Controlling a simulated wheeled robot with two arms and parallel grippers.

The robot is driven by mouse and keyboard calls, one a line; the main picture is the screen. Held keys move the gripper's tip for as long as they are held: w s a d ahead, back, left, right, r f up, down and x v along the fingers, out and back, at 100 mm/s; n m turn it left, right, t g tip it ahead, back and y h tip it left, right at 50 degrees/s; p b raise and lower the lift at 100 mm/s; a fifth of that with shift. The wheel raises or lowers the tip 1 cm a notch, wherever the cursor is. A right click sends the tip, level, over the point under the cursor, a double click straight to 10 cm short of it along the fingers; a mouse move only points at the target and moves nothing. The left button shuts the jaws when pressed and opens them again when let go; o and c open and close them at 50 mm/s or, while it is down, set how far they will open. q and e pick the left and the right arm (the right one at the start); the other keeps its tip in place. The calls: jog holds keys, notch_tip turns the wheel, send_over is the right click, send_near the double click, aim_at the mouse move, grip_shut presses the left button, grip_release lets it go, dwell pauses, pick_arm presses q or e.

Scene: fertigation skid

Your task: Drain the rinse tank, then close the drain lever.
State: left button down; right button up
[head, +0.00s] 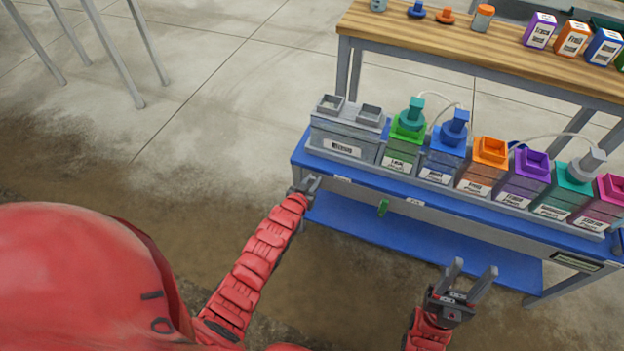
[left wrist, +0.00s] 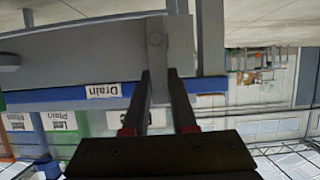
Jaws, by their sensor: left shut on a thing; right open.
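The grey rinse tank (head: 345,135) stands at the left end of the blue bench, with two square openings on top. My left gripper (head: 312,183) is at the bench's front left corner. The tank's liquid level cannot be seen. My right gripper (head: 473,268) is open and empty, in front of the bench's lower shelf.
Several coloured tanks, including a green one (head: 404,146) and an orange one (head: 483,168), stand right of the rinse tank. A small green part (head: 383,207) hangs under the bench's front edge. A wooden table (head: 440,48) with bottles stands behind.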

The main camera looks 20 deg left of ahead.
pick_arm(q)
jog(key=c, duration=0.7)
grip_release()
jog(key=shift+f, duration=0.1)
jog(key=shift+s, duration=0.1)
jog(key=p+v, duration=0.2)
jog(key=v, duration=1.5)
jog(key=shift+a+r, duration=0.1)
jog(key=shift+r, duration=0.1)
